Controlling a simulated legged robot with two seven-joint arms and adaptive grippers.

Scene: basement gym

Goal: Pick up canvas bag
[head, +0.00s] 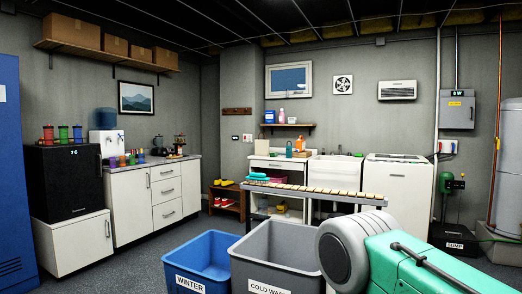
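I cannot make out a canvas bag in the head view. Neither of my grippers is in view. A large teal and grey rounded form with a dark handle fills the lower right corner, very close, and hides the floor behind it; I cannot tell if it is part of me.
A blue bin (201,262) labelled WINTER and a grey bin (275,262) stand close in front. A slatted bench (313,190) is behind them. White cabinets (130,208) and a black mini fridge (66,182) line the left. Grey floor (150,257) is clear left of the bins.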

